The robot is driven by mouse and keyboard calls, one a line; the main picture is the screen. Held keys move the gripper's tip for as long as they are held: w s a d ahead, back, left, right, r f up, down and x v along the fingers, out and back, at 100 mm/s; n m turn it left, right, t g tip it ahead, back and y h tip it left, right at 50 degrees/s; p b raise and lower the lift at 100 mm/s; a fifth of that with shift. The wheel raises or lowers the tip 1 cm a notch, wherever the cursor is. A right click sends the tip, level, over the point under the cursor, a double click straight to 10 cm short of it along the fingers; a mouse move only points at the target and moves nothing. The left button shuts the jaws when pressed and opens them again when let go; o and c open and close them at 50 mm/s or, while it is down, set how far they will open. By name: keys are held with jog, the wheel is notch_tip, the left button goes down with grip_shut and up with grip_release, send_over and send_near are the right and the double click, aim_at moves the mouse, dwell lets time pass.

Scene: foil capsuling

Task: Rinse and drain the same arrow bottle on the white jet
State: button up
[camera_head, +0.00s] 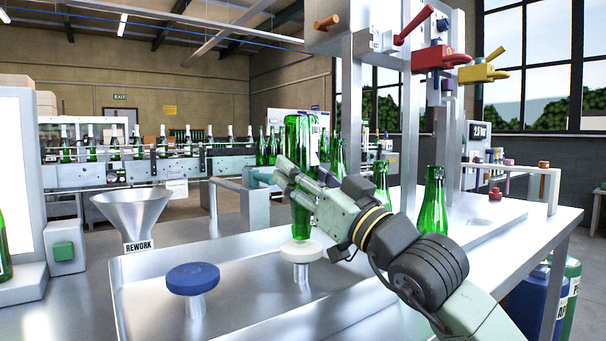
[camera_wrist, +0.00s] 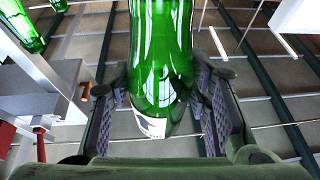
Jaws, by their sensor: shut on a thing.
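My gripper (camera_head: 290,178) is shut on a green glass bottle (camera_head: 298,135). The bottle is upside down, with its base up and its neck pointing down. The neck ends at the top of the white jet (camera_head: 302,252), a round white cap on a short metal post; I cannot tell whether they touch. In the wrist view the bottle (camera_wrist: 160,50) sits between the two padded fingers (camera_wrist: 163,100). A white label with a dark mark (camera_wrist: 150,125) shows near its end; the mark's full shape is unclear.
A blue jet (camera_head: 193,278) stands left of the white one in the metal basin (camera_head: 245,315). The REWORK funnel (camera_head: 131,212) is at the left. Upright green bottles (camera_head: 433,205) stand right, behind my arm. Red (camera_head: 440,58) and yellow (camera_head: 483,72) levered fittings hang above. A bottle conveyor (camera_head: 120,172) runs behind.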

jog(key=shift+f+b, duration=1)
jog(key=shift+b, duration=0.15)
dwell(2.9)
jog(key=shift+r+p, duration=0.4)
jog(key=shift+r, duration=1.15)
dwell(2.5)
